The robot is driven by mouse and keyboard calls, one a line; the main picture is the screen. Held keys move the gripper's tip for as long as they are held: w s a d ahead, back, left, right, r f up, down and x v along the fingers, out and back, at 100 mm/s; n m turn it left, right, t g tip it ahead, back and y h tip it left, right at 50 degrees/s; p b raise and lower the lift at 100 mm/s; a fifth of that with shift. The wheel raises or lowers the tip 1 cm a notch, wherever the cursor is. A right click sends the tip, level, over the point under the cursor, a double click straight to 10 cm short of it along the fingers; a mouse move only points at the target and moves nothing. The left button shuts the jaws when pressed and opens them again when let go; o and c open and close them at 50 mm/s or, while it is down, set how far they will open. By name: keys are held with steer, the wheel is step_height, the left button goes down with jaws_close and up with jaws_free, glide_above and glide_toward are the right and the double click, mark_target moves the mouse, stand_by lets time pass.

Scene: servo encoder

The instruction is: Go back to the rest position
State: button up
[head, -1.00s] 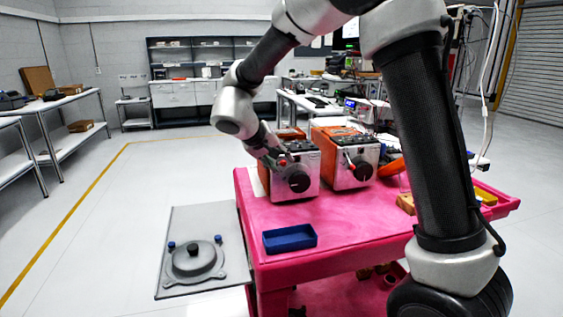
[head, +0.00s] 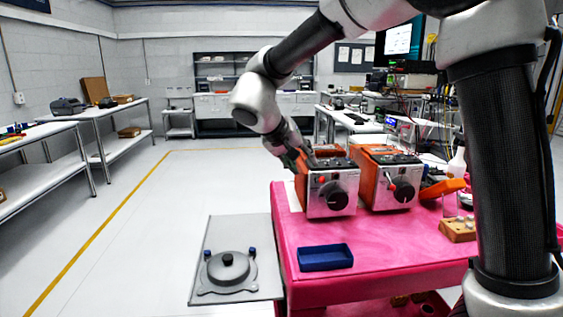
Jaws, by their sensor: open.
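My gripper (head: 294,160) is small in the head view, at the upper left edge of the nearer servo unit. It is open, and no object shows between its fingers, which are partly hidden and hard to make out. The nearer servo unit (head: 316,204) is a silver and orange box with a black dial and a red knob on its front. A second, similar servo unit (head: 376,194) stands to its right. Both stand on the pink cart (head: 388,250). I cannot tell whether my gripper touches the nearer unit.
A blue tray (head: 326,258) lies at the cart's front left. A wooden block (head: 458,230) and an orange item (head: 442,188) are at the right. A grey plate (head: 206,282) with a round fixture (head: 228,268) is left of the cart. The floor farther left is clear.

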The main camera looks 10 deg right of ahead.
steer(key=w+a+r+t+y, duration=0.2)
steer(key=w+a+t+y, duration=0.4)
steer(key=a+y, duration=0.35)
steer(key=s+d+f+n+g+y, duration=0.15)
steer(key=s+d+g, duration=0.35)
steer(key=s, duration=0.5)
steer(key=s+d+f+n+g+y, duration=0.1)
steer(key=s+d+f+n+g, duration=0.15)
steer(key=s+d, duration=0.5)
steer(key=s+d+r+m+h, duration=0.1)
steer(key=s+d+h, duration=0.4)
steer(key=s+d, duration=1.2)
steer(key=shift+d+r+m, duration=0.25)
steer(key=shift+d+m, duration=0.65)
steer(key=shift+d, duration=0.3)
